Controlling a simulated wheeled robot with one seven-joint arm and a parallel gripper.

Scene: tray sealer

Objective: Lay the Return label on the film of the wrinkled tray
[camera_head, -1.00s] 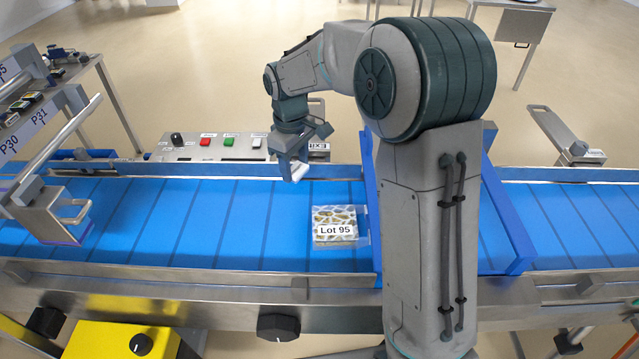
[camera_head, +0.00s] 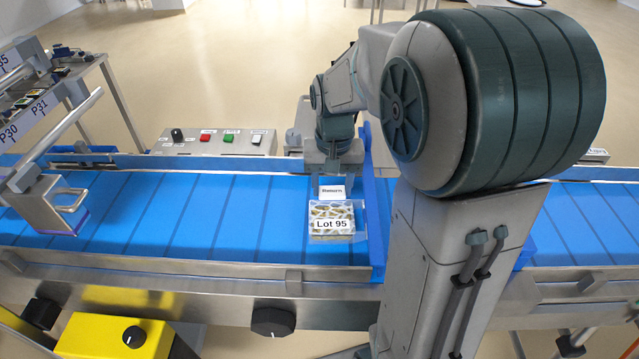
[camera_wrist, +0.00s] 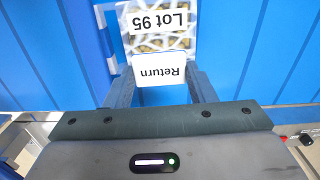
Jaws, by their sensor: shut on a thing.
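The Return label (camera_head: 332,191) is a small white card with dark print, held out from my gripper (camera_head: 327,183). In the wrist view the label (camera_wrist: 160,72) sits between the fingertips of my gripper (camera_wrist: 158,83), which is shut on it. The tray (camera_head: 331,232) lies on the blue belt, with patterned film and a white "Lot 95" label on it. In the wrist view the tray (camera_wrist: 187,42) is just beyond the Return label, whose far edge overlaps the tray's near edge in the picture. I cannot tell whether they touch. Wrinkles are not clear.
A blue frame (camera_head: 375,215) crosses the belt close to the tray's right. A control box (camera_head: 215,142) with buttons stands behind the belt. A metal bracket (camera_head: 45,205) overhangs the belt at left. The belt (camera_head: 190,215) between bracket and tray is clear.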

